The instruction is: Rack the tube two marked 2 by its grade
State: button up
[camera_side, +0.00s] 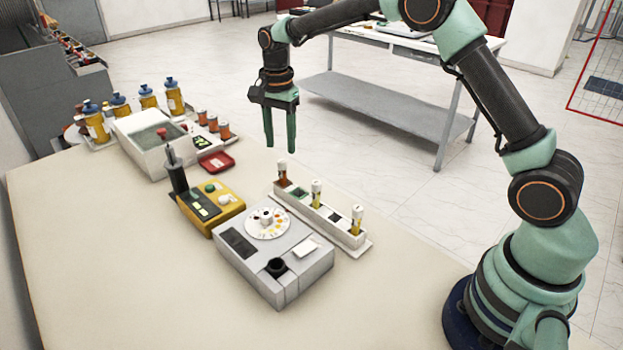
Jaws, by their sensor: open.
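A white rack (328,226) holds three upright capped tubes spaced along it: a dark amber tube (282,179) at its far left end, a yellow tube (316,196) near the middle and another yellow tube (356,226) at the near right end. Dark and green patches lie between them. Their marks are too small to read, so I cannot tell which is tube two. A grey-white device (295,279) with a round dial of coloured spots (268,223) and a dark round well (277,268) stands in front. My gripper (280,148) is open and empty, pointing down above the rack's far end.
A yellow instrument (214,212) with a dark upright post stands left of the dial device. Behind are a white basin (150,138), a red tray (216,162), several small orange containers (213,124) and several yellow bottles (175,102). The bench front (120,270) is clear.

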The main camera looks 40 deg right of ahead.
jog(key=s+r+n+t, duration=0.2)
jog(key=s+r+n, duration=0.3)
jog(key=r, duration=0.6)
jog(key=s+d+n+t, duration=0.2)
jog(key=s+n, duration=0.7)
jog(key=s, duration=0.9)
jog(key=shift+s+t, duration=0.25)
jog(key=shift+t, duration=0.55)
jog(key=shift+r, duration=0.15)
